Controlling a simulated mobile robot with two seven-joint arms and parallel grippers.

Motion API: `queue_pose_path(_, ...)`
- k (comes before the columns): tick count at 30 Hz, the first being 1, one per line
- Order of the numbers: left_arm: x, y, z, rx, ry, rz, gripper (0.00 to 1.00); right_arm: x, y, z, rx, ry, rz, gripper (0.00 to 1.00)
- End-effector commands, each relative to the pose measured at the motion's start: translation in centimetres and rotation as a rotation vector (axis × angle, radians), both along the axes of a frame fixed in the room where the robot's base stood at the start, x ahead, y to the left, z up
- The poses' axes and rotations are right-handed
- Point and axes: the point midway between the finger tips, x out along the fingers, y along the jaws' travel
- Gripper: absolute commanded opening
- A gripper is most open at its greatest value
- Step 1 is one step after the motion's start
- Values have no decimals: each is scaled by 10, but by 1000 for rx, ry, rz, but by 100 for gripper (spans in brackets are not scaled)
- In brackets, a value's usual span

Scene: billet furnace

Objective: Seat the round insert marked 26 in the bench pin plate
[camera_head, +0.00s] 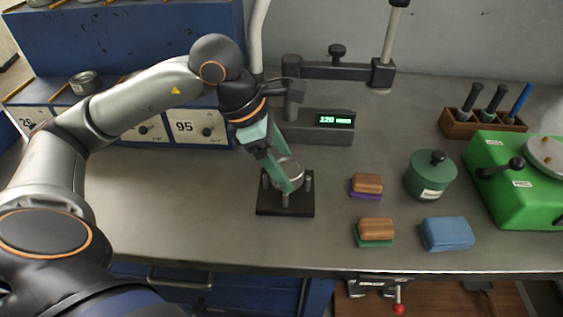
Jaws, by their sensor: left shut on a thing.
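The pin plate (300,208) is a dark square base with several upright metal pins, on the grey bench near its middle. My left gripper (288,180) comes down over it from the upper left, its green fingers closed on a round metal insert (289,172). The insert is among the pins, above the plate. I cannot tell whether it touches the plate. No marking on it can be read, and the fingers hide part of it. My right gripper is not in view.
A measuring stand with a lit display (335,120) is behind the plate. To the right are two wooden-backed brushes (367,184), a green lidded pot (431,177), a folded blue cloth (447,233) and a green machine (510,185). Blue drawers (130,45) stand at the back left.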

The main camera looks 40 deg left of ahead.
Motion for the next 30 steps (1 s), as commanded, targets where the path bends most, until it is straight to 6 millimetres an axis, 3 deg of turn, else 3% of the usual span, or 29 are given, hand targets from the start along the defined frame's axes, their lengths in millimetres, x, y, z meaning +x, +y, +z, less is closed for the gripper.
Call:
queue_pose_path(1,-5,1,-17,19,41,-1,0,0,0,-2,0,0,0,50)
queue_pose_path(13,-5,1,-6,19,39,-4,0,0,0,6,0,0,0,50)
queue_pose_path(30,-5,1,-4,21,39,-6,0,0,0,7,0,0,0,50)
